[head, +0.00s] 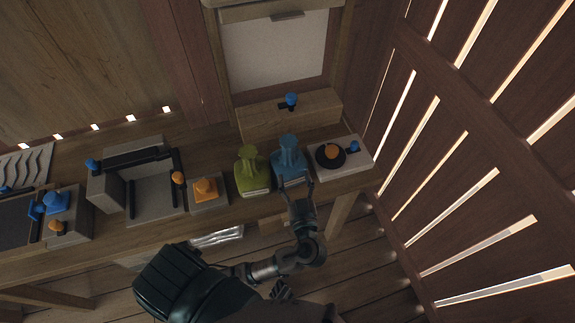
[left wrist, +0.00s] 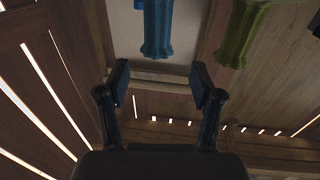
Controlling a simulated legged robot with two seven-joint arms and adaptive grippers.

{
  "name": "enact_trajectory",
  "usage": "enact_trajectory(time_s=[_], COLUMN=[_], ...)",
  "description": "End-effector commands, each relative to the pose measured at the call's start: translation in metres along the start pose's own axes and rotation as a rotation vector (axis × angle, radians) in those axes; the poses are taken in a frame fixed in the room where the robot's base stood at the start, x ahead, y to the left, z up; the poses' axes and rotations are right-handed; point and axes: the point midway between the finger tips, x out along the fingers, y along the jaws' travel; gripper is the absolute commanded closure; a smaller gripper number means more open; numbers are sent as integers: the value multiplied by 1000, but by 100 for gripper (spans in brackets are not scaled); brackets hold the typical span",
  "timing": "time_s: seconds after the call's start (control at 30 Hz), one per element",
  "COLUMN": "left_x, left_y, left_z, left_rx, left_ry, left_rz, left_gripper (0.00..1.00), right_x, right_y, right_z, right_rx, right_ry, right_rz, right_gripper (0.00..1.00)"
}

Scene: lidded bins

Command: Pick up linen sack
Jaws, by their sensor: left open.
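Two sack-shaped things with narrow necks stand side by side on the wooden bench, a blue one (head: 289,159) and a green one (head: 250,172). In the left wrist view the open, empty fingers (left wrist: 161,82) point toward the blue sack (left wrist: 157,28), which hangs into the top of the picture. The green sack (left wrist: 240,30) is to its right. Contact cannot be told. I make out no right gripper.
A pale block with a black disc and orange knob (head: 331,154) sits right of the blue sack. A wooden box (head: 262,119) stands behind. A slatted wall (head: 470,150) closes the right side.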

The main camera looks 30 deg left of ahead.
Motion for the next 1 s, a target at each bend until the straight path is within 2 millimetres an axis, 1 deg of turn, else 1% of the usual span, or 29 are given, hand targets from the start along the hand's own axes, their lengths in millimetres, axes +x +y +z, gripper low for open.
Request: enact_trajectory(time_s=[0.03,0.1,0.2,0.3,0.47,0.57,0.7,0.8,1.0], left_x=[13,30,49,63,74,87,110,119,122], left_y=[0,0,0,0,0,0,2,2,1], left_z=[-2,-3,-2,0,0,1,3,4,5], left_rx=[2,3,3,3,2,4,4,4,2], left_ry=[6,6,4,2,0,2,2,-1,-2], left_rz=[-1,-2,-1,0,1,-1,-1,0,0], left_gripper=[34,34,34,34,34,34,34,34,34], right_x=[1,3,7,9,11,13,18,20,20], right_y=[0,0,0,0,0,0,0,0,0], right_z=[1,4,9,11,14,17,25,27,28], right_rx=[0,-1,-2,-2,-3,-3,-5,-5,-5], right_ry=[-1,-1,-3,-3,-5,-5,-10,-11,-11], right_rz=[0,0,0,0,1,1,0,0,0], right_gripper=[60,60,60,60,60,60,60,60,60])
